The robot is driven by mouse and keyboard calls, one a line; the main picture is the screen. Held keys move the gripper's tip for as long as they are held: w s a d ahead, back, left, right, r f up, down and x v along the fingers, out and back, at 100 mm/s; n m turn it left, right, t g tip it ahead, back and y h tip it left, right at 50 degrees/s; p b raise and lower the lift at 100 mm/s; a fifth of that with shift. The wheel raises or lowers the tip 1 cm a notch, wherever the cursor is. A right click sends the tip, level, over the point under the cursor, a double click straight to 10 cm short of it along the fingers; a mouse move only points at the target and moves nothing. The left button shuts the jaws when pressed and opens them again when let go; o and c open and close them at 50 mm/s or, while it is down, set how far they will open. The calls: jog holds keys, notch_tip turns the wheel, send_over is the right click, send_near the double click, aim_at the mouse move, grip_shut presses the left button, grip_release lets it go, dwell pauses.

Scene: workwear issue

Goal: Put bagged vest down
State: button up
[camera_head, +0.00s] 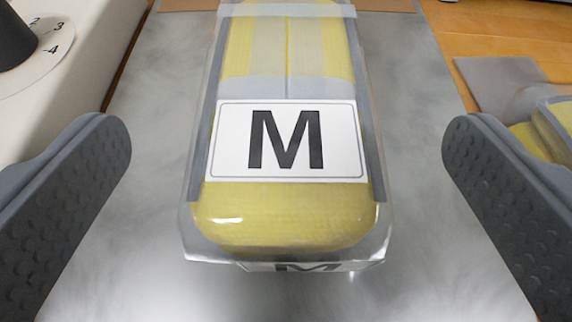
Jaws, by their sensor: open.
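The bagged vest (285,212) is a folded yellow vest with pale grey stripes in a clear bag. A white label with a black M lies on its top, and part of another M label shows on its near end. It lies on a grey metallic surface (412,120), and its far end is cut off by the top of the picture. My gripper (287,160) is open, with one dark grey studded finger on each side of the vest. Clear gaps show between both fingers and the bag.
A white rounded object (75,95) stands at the left, bearing a numbered dial (45,50) with a dark knob (14,35). At the right, another yellow bagged item (552,125) lies partly behind my right finger, near a grey flat piece (495,80). Wooden surface (480,30) shows at the upper right.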

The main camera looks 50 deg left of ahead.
jog(key=v, duration=0.7)
jog(key=shift+s+d, duration=0.2)
jog(key=shift+s, duration=0.05)
jog(key=w+d+r+m+t+h, duration=0.1)
jog(key=w+d+r+t+h, duration=0.2)
jog(key=r, duration=0.5)
jog(key=w+d+r+m+t, duration=0.1)
jog(key=w+d+r+t, duration=0.15)
jog(key=w+r, duration=0.5)
jog(key=s+d+r+m+t+h, duration=0.1)
jog(key=d+r+m+h, duration=0.1)
jog(key=d+r, duration=0.5)
jog(key=d+r+m+t+h, duration=0.2)
jog(key=d+r+h, duration=0.1)
jog(key=r, duration=0.7)
jog(key=s+d+r+m+g+h, duration=0.1)
jog(key=s+d+r+m, duration=0.1)
jog(key=s+d+r, duration=0.5)
jog(key=s+d+r+m+h, duration=0.1)
jog(key=s+d+r+m, duration=0.1)
jog(key=s+d+r, duration=0.5)
notch_tip(320, 180, up, 7)
jog(key=shift+s+d+f+g, duration=0.2)
jog(key=shift+s+g, duration=0.15)
jog(key=shift+s, duration=0.9)
